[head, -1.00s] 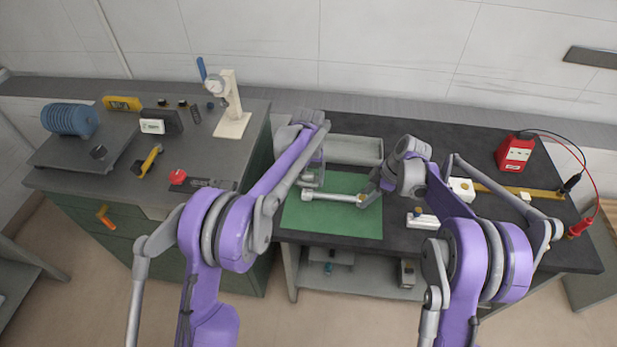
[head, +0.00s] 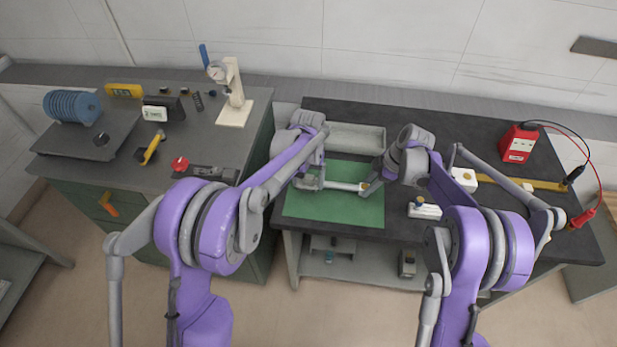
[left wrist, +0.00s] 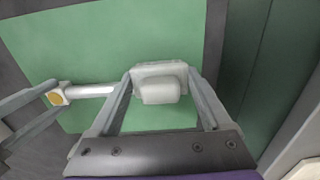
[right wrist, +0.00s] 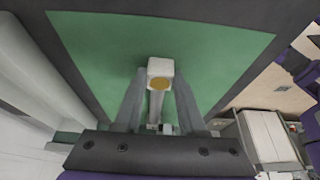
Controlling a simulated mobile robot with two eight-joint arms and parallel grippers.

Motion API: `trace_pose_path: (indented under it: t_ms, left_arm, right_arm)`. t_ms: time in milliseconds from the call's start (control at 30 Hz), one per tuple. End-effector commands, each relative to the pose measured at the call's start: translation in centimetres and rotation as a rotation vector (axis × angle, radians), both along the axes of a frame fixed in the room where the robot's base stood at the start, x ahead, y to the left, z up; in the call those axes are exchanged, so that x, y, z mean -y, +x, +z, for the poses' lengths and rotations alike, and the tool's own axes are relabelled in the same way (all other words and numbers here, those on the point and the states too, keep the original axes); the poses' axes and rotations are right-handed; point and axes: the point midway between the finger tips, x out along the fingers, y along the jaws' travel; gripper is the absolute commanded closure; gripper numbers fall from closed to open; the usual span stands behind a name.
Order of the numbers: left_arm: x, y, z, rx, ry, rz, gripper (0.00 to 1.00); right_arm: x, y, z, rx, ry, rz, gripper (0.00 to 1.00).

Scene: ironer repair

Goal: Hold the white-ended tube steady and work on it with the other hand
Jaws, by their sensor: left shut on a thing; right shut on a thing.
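The white-ended tube (head: 342,186) is roughly level over the green mat (head: 330,212); I cannot tell if it touches the mat. My left gripper (head: 309,183) is shut on its left white end, a blocky piece (left wrist: 160,86) between the fingers in the left wrist view. My right gripper (head: 371,185) is shut on the other white end, which carries a round brass-coloured disc (right wrist: 160,83). The tube's bare middle shows between the two grippers, also in the left wrist view (left wrist: 92,90). The fingers partly hide both ends.
A grey tray (head: 356,137) stands behind the mat. A red meter (head: 518,144) with leads stands at the back right. A dial gauge stand (head: 234,100) is on the left bench. The mat's front is clear.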

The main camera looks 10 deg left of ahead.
Motion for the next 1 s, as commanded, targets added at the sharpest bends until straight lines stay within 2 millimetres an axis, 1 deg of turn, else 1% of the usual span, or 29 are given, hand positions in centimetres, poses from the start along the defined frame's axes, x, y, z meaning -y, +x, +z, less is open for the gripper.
trace_pose_path:
  t_ms: [167,400,633,833,1000]
  left_arm:
    - [0.0,0.8,-0.3,0.000,0.000,0.000,0.63]
    - [0.0,2.6,-0.1,0.001,0.000,0.001,0.63]
    - [0.0,3.5,0.0,0.001,0.000,0.001,0.63]
    - [0.0,5.1,0.1,0.000,0.000,0.001,0.63]
    - [0.0,5.5,0.2,0.000,0.000,0.000,0.63]
  right_arm:
    - [0.0,-0.1,0.0,-0.002,0.001,0.001,1.00]
    - [0.0,-0.1,0.0,-0.002,0.001,0.002,1.00]
    - [0.0,-0.1,0.0,-0.002,0.001,0.001,1.00]
    - [0.0,0.0,0.0,-0.002,0.001,0.001,1.00]
    - [0.0,0.0,0.0,-0.001,0.000,0.000,1.00]
